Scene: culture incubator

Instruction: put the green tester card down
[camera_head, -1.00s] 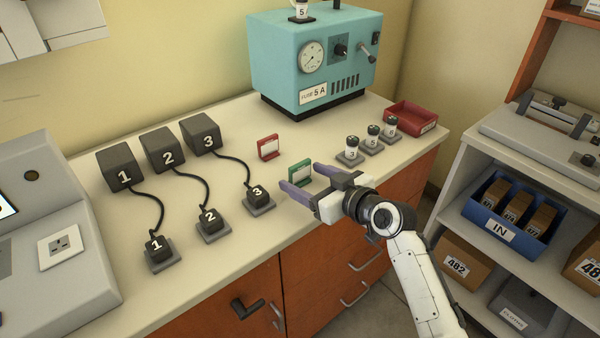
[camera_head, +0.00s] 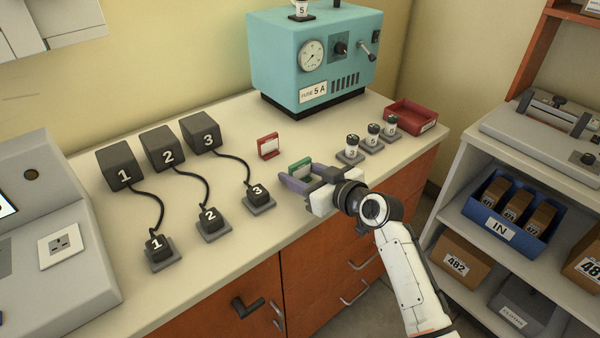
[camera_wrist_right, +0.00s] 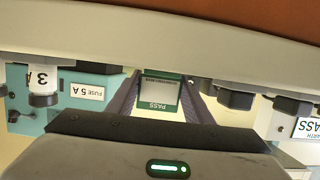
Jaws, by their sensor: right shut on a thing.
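The green tester card (camera_head: 300,166) stands upright near the counter's front edge, its lower part hidden behind a finger in the head view. My right gripper (camera_head: 297,178) is shut on it, with a finger on either side. In the right wrist view the card (camera_wrist_right: 160,92), marked PASS, shows upside down between the two dark fingers of the gripper (camera_wrist_right: 160,100). The card is at or very near the counter surface; I cannot tell if it touches. My left gripper is not in view.
A red card (camera_head: 268,146) stands just behind on the counter (camera_head: 240,240). Plug 3 (camera_head: 257,194) on its pad is close to the left of the gripper. Several fuses (camera_head: 352,146) and a red tray (camera_head: 411,116) stand to the right. A teal tester (camera_head: 315,60) stands behind.

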